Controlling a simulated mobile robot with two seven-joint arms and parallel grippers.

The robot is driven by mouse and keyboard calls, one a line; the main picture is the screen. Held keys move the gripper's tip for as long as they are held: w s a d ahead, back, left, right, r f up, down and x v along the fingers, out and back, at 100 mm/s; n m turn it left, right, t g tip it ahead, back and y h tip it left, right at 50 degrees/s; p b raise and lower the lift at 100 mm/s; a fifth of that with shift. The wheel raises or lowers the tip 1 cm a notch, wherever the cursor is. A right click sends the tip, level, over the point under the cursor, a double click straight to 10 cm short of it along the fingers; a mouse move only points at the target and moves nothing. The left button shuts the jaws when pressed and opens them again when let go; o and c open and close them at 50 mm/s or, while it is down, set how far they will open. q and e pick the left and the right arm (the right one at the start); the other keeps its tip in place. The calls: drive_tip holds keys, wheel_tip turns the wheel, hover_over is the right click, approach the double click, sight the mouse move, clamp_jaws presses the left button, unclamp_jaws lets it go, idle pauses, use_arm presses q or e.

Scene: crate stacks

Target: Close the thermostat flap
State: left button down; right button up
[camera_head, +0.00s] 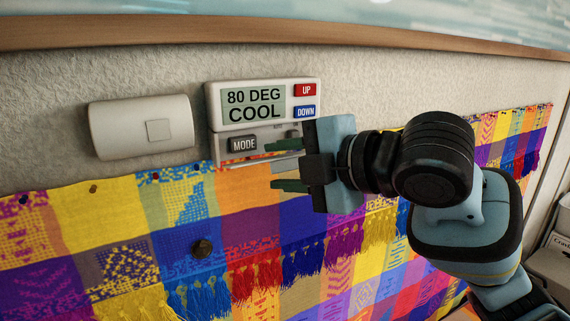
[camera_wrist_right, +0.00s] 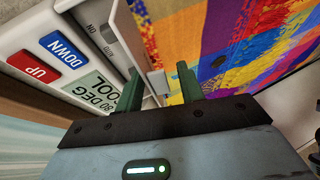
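The white thermostat (camera_head: 262,85) is on the wall, its display reading "80 DEG COOL" beside a red UP and a blue DOWN button. Its lower section shows a grey MODE button (camera_head: 243,144), and the flap (camera_head: 240,161) appears open below it, seen nearly edge-on. In the right wrist view the pale flap (camera_wrist_right: 127,32) stands out from the thermostat (camera_wrist_right: 20,58). My right gripper (camera_head: 272,165) is open at the lower right of the thermostat, its green fingers (camera_wrist_right: 158,68) near the flap; I cannot tell whether they touch it. My left gripper is not in view.
A white box (camera_head: 115,130) is on the wall left of the thermostat. A colourful fringed cloth (camera_head: 120,220) hangs close below, held by dark pins. A wooden ledge (camera_head: 180,30) runs above. Bare wall surrounds the thermostat's top and left.

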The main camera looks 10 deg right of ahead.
clamp_jaws()
idle(0.4)
drive_tip(key=g, duration=0.1)
drive_tip(key=r+g+h, duration=0.1)
drive_tip(key=g, duration=0.1)
drive_tip(key=shift+w+a+m+h, duration=0.1)
drive_tip(key=shift+w+m+h, duration=0.1)
drive_tip(key=shift+m+h, duration=0.15)
drive_tip(key=shift+w+a+r+m+g+h, duration=0.15)
drive_tip(key=shift+r+m+g+h, duration=0.15)
drive_tip(key=shift+g, duration=0.45)
drive_tip(key=shift+w+d+r+m+g+h, duration=0.15)
drive_tip(key=shift+g+h, duration=0.1)
drive_tip(key=shift+g, duration=0.5)
drive_tip(key=shift+a, duration=0.1)
unclamp_jaws()
drive_tip(key=shift+s, duration=0.1)
drive_tip(key=shift+r, duration=0.15)
